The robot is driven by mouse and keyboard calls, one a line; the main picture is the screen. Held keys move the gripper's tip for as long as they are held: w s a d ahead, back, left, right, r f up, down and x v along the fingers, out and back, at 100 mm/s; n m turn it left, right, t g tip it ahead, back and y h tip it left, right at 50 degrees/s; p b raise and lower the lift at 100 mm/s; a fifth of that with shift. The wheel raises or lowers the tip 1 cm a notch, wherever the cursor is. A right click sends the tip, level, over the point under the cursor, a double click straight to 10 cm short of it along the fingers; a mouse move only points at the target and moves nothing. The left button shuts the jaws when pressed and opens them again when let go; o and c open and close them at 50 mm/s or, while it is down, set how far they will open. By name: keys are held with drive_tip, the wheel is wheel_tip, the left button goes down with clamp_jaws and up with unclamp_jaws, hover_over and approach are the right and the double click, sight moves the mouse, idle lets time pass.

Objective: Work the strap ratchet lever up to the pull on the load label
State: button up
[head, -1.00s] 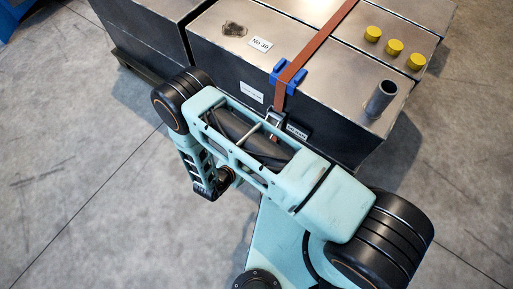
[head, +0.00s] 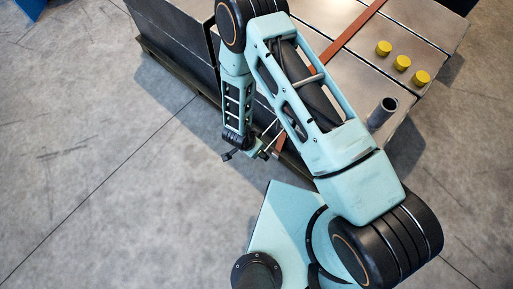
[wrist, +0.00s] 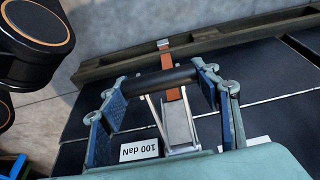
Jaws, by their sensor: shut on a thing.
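My gripper (wrist: 160,82) is shut on the ratchet lever (wrist: 152,113), with one blue-padded finger at each end of its dark crossbar. The lever's thin metal arms run from the bar toward the metal ratchet body (wrist: 178,130). The load label (wrist: 139,150) reads "100 daN", upside down in the wrist view, beside the ratchet. The orange strap (wrist: 173,94) passes beneath the bar; in the head view it also crosses the box top (head: 357,28). In the head view my gripper (head: 262,152) is small beside the box's front face, and my arm hides most of the ratchet.
A second white label (wrist: 231,142) is partly hidden by my gripper. The metal box (head: 415,62) carries yellow caps (head: 402,62) and a pipe stub (head: 382,112). A wooden rail (wrist: 240,42) runs along the box's base. The grey floor (head: 100,150) at left is clear.

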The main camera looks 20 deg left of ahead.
drive_tip(key=shift+w+r, duration=0.2)
drive_tip(key=shift+r, duration=0.05)
drive_tip(key=o, duration=1.7)
drive_tip(key=shift+s, duration=0.1)
drive_tip(key=v, duration=1.2)
